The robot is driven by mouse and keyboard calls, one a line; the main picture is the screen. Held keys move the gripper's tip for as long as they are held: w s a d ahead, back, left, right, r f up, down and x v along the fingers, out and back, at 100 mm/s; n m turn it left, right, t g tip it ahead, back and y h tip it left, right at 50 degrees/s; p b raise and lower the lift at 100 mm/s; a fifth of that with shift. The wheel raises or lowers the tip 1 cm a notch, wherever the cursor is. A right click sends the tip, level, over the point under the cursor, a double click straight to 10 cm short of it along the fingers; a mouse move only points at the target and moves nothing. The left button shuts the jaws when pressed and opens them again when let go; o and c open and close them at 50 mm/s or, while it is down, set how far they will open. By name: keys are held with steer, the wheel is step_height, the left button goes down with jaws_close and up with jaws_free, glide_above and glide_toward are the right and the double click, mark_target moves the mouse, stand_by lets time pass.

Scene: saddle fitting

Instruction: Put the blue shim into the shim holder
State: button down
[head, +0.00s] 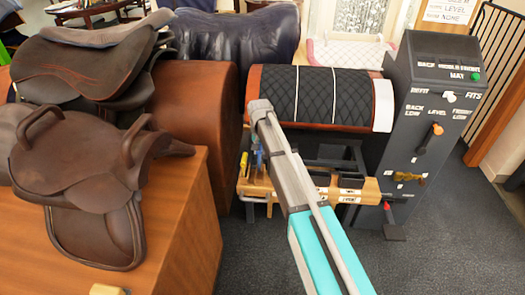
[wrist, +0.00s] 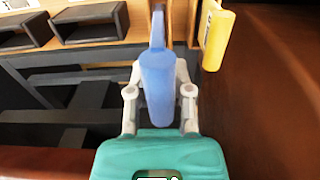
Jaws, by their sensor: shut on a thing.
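The blue shim (wrist: 157,85) is upright in the wrist view, between the two grey fingers of my gripper (wrist: 159,94), which is shut on it. Its narrow upper end reaches up the picture toward a wooden edge; I cannot tell whether it touches. In the head view the shim shows as a small blue patch (head: 258,156) below the end of my arm, and the fingers are mostly hidden. The wooden rack (head: 352,189) with black open boxes, seemingly the shim holder, stands to the right of it in the head view.
A yellow piece (wrist: 216,40) hangs close to the right of the blue shim in the wrist view. Black boxes (wrist: 90,22) lie at its upper left. A brown saddle (head: 75,160), a black quilted pad (head: 330,97) and a dark control panel (head: 430,120) surround the rack.

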steer(key=shift+f+b, duration=3.2)
steer(key=shift+f, duration=0.2)
steer(key=shift+f, duration=0.1)
steer(key=shift+c, duration=2.2)
jaws_free()
steer(key=shift+s, duration=0.15)
